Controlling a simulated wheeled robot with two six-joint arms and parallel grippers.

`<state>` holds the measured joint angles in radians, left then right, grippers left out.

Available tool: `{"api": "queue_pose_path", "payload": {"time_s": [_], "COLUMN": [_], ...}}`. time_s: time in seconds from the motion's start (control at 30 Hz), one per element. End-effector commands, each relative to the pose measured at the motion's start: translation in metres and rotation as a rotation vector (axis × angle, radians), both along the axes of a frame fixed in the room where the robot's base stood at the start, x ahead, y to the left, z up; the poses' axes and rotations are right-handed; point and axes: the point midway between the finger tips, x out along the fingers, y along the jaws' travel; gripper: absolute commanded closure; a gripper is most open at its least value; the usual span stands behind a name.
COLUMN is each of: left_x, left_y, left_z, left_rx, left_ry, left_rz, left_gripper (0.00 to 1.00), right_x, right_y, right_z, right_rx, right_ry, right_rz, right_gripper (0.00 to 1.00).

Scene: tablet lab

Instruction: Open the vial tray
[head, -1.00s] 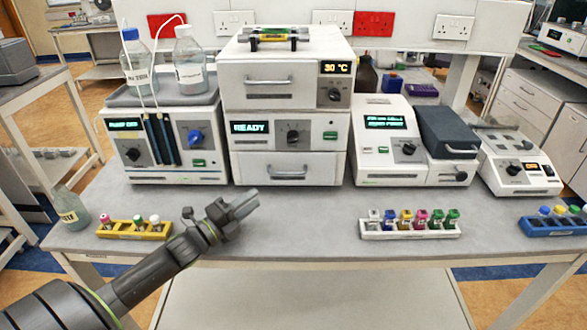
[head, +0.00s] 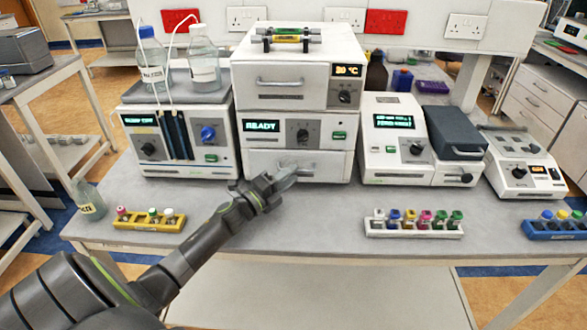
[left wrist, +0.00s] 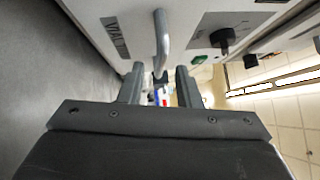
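The vial tray (head: 335,166) is the white bottom drawer of the stacked instrument, and it looks shut. Its front also shows in the left wrist view with a label reading "VIAL" (left wrist: 115,37). Its grey bar handle (left wrist: 161,42) shows there between and just beyond my fingertips. My left gripper (head: 288,176) is at the drawer front in the head view and hides most of the handle. In the left wrist view the gripper (left wrist: 160,82) is open, with a gap on both sides of the handle. My right gripper is not in view.
A pump unit with bottles (head: 205,62) stands left. A grey-lidded device (head: 450,130) stands right. A yellow rack (head: 147,223) and white rack (head: 413,233) sit near the front edge.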

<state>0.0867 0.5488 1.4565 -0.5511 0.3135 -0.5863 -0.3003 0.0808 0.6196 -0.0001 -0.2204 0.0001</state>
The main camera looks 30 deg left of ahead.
Motion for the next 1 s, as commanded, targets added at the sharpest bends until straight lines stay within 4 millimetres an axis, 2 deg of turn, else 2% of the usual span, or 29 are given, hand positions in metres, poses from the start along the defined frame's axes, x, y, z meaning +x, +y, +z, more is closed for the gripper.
{"api": "queue_pose_path", "payload": {"time_s": [0.2,0.5,0.53,0.77,1.0], "left_x": [0.016,0.018,0.018,0.018,0.018], "left_y": [-0.005,-0.005,-0.005,-0.005,-0.005], "left_z": [0.002,0.001,0.002,0.002,0.001], "left_rx": [0.000,0.001,0.001,0.001,0.001], "left_ry": [0.000,0.001,0.001,0.001,0.001], "left_rz": [-0.001,-0.001,-0.001,-0.001,-0.001], "left_gripper": [0.69,0.69,0.71,1.00,1.00], "right_x": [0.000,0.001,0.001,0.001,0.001], "right_y": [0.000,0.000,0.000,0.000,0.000], "right_z": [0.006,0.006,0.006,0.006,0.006], "right_rx": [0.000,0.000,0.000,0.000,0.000], "right_ry": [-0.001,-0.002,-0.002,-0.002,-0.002], "right_rz": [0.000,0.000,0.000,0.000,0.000], "right_gripper": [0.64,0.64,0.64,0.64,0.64]}}
